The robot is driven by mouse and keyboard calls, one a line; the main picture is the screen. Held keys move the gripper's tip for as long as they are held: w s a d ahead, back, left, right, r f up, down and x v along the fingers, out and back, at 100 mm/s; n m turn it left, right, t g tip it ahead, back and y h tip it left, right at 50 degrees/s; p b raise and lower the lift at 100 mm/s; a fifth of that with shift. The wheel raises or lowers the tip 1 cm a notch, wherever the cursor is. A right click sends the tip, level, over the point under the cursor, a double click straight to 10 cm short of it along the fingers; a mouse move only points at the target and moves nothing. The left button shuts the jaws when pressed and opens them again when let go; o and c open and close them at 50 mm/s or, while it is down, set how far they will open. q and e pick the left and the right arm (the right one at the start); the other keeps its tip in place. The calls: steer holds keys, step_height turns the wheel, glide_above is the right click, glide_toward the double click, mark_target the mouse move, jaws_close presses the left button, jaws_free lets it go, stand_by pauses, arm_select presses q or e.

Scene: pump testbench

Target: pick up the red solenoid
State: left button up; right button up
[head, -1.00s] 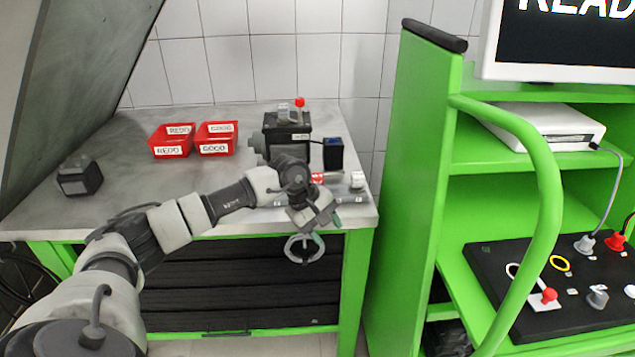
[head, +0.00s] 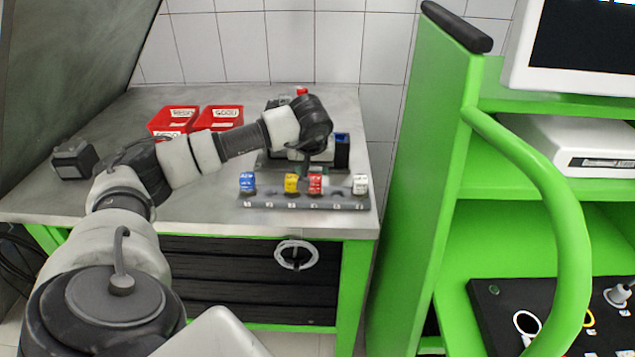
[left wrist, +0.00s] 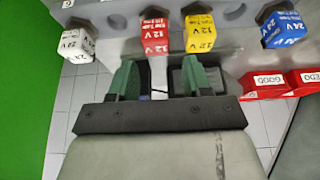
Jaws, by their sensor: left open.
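The red solenoid (head: 315,185) stands in the grey rack (head: 345,203) on the bench, between the yellow solenoid (head: 291,184) and the white solenoid (head: 361,184). It also shows in the left wrist view (left wrist: 155,35), marked 12 V. My left gripper (left wrist: 158,76) is open, with its green fingers apart and nothing held between them. The red solenoid lies just beyond the fingertips in that view, nearer the left finger; the yellow one (left wrist: 200,32) is beyond the right finger. In the head view my wrist hides most of the gripper. My right gripper is not seen.
A blue solenoid (head: 247,183) stands at the rack's left end. Two red bins (head: 172,121) and a dark pump block with a blue-topped part (head: 342,150) are behind my arm. A green cabinet (head: 415,180) rises to the right.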

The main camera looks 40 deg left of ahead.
mark_target(315, 178)
arm_select(q)
steer(key=shift+a+f, duration=0.1)
steer(key=shift+f, duration=0.4)
steer(key=shift+w+f, duration=0.2)
steer(key=shift+f, duration=0.05)
steer(key=p+x, duration=0.1)
steer(key=x, duration=0.3)
steer(key=shift+w+f+p, duration=0.2)
steer(key=shift+w+p, duration=0.1)
steer(key=shift+p, duration=0.05)
steer(key=shift+w+f, duration=0.1)
steer(key=shift+f, duration=0.3)
steer(key=shift+c, duration=0.2)
steer(key=c, duration=0.5)
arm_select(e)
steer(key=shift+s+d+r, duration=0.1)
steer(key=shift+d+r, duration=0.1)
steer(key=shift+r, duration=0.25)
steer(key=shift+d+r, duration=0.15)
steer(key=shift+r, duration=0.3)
arm_select(q)
steer(key=shift+r, duration=0.15)
